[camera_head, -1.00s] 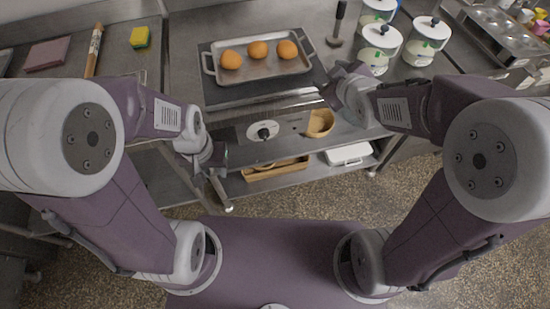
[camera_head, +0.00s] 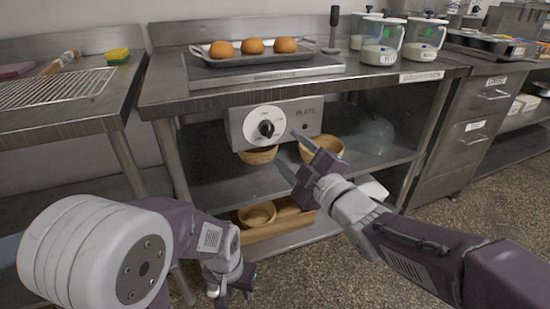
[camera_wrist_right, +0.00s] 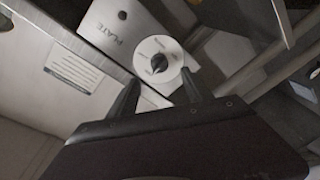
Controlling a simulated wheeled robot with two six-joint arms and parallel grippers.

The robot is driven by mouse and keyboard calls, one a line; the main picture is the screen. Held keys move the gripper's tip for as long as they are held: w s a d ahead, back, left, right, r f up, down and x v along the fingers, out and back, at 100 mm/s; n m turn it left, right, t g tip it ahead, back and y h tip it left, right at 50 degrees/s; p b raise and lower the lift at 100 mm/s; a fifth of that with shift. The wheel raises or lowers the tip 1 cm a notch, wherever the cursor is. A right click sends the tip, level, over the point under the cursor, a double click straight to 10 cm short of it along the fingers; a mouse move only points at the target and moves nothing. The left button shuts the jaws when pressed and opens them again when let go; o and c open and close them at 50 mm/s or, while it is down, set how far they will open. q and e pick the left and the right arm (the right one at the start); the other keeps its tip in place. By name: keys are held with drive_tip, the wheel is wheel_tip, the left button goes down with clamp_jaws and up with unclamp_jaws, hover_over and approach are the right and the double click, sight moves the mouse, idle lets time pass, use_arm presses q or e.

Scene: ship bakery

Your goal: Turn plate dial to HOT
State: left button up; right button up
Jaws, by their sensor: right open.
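The plate dial (camera_head: 266,128) is a black knob on a round white disc, on the grey control box (camera_head: 308,112) marked PLATE. The box hangs below the front of the hot plate. The lettering on the disc is too small to read, so the setting is unclear. My right gripper (camera_head: 290,152) is open and empty, to the right of and below the dial, apart from it. In the right wrist view the dial (camera_wrist_right: 158,64) shows just beyond and between the two fingertips (camera_wrist_right: 160,78). My left gripper (camera_head: 232,288) hangs low near the floor, its jaws unclear.
A tray (camera_head: 222,59) with three orange-brown buns stands on the hot plate (camera_head: 265,76). Wooden bowls (camera_head: 322,149) sit on the shelf below the box. Lidded jars (camera_head: 382,45) stand at right on the counter. A wire rack (camera_head: 55,88) lies on the left table.

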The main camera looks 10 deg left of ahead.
sight(271, 132)
drive_tip(key=b+x, duration=0.2)
drive_tip(key=x, duration=0.7)
drive_tip(key=shift+r, duration=0.1)
clamp_jaws()
